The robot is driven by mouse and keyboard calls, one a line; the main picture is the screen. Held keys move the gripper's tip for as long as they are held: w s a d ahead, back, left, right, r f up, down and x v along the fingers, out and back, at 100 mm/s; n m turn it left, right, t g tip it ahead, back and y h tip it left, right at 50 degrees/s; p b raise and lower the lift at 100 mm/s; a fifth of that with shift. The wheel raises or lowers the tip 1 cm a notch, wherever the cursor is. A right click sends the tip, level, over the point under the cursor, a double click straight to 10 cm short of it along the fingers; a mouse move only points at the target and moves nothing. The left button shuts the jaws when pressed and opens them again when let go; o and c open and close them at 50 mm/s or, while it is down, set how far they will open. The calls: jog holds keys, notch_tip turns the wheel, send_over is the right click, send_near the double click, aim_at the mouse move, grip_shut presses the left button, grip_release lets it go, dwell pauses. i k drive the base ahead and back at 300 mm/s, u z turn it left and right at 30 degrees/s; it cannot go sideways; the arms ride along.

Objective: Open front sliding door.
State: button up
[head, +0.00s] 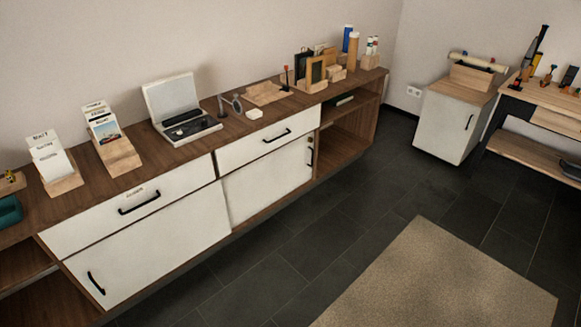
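The long wooden sideboard (200,163) stands against the wall in the head view. Two white lower doors sit side by side beneath its drawers. The left lower door (160,245) has a black handle (96,283) near its left edge. The right lower door (265,187) has a dark handle (310,155) near its right edge. The doors meet near the middle, and together they cover the space between the open end shelves. My gripper is not in view.
Two white drawers (90,223) (240,150) with black bar handles sit above the doors. Card holders (118,155) and an open case (190,137) stand on top. The dark tiled floor (270,265) before the doors is clear; a beige rug (440,285) lies right.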

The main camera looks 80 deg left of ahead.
aim_at(117, 267)
jog(key=u, duration=1.55)
jog(key=k, duration=0.1)
jog(key=u, duration=2.45)
jog(key=k, duration=0.9)
jog(key=z, duration=0.15)
jog(key=i, duration=0.9)
jog(key=u, duration=0.05)
jog(key=k, duration=0.25)
jog(key=u, duration=0.05)
